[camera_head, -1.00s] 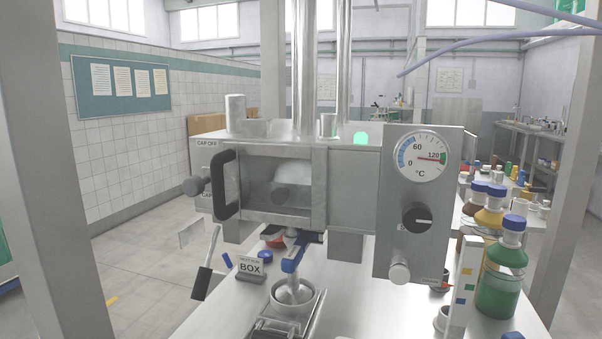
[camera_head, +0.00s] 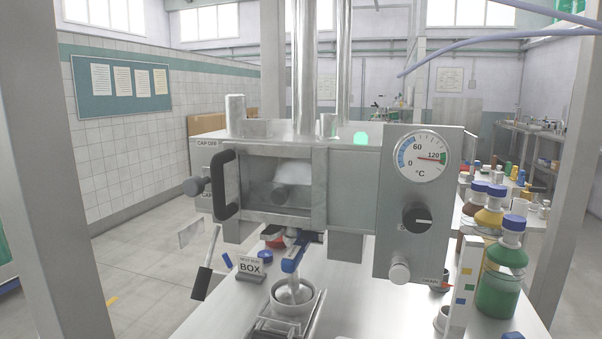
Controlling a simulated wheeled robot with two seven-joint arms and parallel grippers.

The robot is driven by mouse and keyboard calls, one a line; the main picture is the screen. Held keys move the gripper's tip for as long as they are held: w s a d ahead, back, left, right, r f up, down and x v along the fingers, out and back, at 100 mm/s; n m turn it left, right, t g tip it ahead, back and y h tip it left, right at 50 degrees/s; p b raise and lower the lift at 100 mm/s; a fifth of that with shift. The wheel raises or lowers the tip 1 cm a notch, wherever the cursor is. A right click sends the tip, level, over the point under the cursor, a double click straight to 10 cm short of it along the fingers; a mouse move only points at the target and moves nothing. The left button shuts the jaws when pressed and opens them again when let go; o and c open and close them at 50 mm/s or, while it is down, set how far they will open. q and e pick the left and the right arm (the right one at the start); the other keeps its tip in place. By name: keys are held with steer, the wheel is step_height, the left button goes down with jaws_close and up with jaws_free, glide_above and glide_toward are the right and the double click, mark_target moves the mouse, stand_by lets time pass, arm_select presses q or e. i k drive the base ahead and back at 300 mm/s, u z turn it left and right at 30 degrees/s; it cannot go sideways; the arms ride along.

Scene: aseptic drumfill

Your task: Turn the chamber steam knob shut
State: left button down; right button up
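The chamber steam knob (camera_head: 417,217) is a round black knob with a white pointer line, on the grey panel (camera_head: 390,252) at the right of the steel chamber (camera_head: 345,190). The pointer line points to the right. Above the knob is a round temperature dial (camera_head: 420,158) in °C, its red needle near 120. A pale cylindrical knob (camera_head: 400,271) sticks out below. Neither of my grippers shows in the head view, and nothing touches the steam knob.
A black door handle (camera_head: 224,185) and a lever with a black grip (camera_head: 202,282) stick out at the chamber's left. Bottles, including a green one (camera_head: 501,280), stand right of the panel. A green light (camera_head: 361,138) glows on top.

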mark_target(416, 217)
steer(key=z, duration=1.6)
steer(key=k, duration=1.05)
steer(key=u, duration=1.45)
steer(key=i, duration=0.7)
steer(key=u, duration=0.05)
